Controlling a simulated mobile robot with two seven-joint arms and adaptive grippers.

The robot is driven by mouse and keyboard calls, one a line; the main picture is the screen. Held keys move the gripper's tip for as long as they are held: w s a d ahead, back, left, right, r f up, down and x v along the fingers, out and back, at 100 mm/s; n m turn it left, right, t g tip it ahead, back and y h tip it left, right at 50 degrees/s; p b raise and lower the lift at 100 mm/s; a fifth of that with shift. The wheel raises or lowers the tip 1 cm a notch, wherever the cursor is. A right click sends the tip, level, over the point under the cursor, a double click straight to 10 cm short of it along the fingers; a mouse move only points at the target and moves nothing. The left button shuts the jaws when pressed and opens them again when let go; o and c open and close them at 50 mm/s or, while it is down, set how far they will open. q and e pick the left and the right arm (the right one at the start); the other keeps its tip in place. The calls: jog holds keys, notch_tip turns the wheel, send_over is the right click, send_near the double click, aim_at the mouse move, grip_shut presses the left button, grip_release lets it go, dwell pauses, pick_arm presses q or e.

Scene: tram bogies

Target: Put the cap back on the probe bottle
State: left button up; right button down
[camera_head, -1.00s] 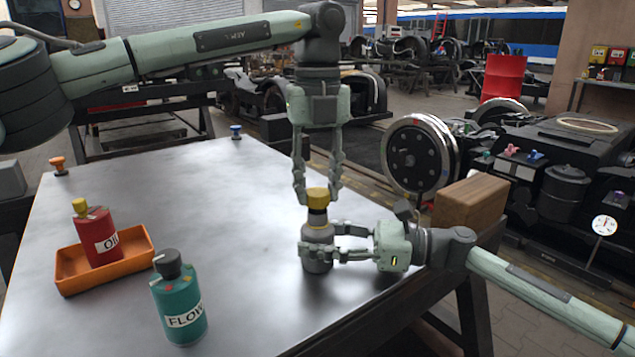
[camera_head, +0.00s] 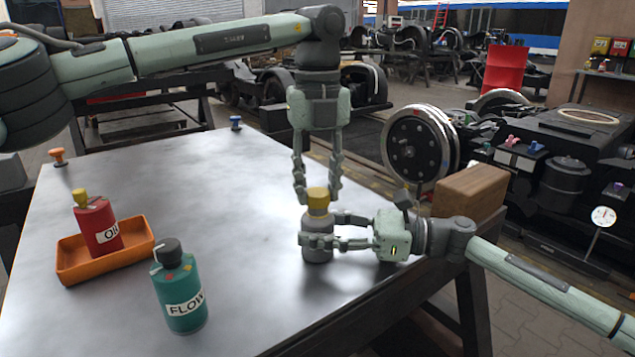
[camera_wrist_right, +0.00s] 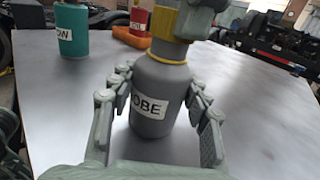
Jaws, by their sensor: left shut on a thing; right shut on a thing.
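The grey probe bottle (camera_head: 317,250) stands upright near the table's right edge. In the right wrist view its label (camera_wrist_right: 148,107) reads "OBE" and a yellow ring (camera_wrist_right: 165,60) circles its shoulder. My right gripper (camera_head: 306,241) is shut around the bottle's body from the right. My left gripper (camera_head: 317,195) points straight down and is shut on the yellow cap (camera_head: 317,201). The cap is upright, directly over the bottle's neck; it also shows at the top of the right wrist view (camera_wrist_right: 163,22). A dark neck part shows below it. I cannot tell whether the cap is fully seated.
A red oil bottle (camera_head: 97,228) stands in an orange tray (camera_head: 105,266) at the left. A teal bottle (camera_head: 180,295) labelled "FLOW" stands in front of it. A wooden block (camera_head: 470,193) is behind my right gripper. The table's (camera_head: 225,180) middle is clear.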

pick_arm(q)
jog(key=shift+f, duration=0.5)
jog(key=m, duration=0.6)
jog(key=shift+m, duration=0.3)
jog(key=m, duration=2.9)
jog(key=o, duration=0.8)
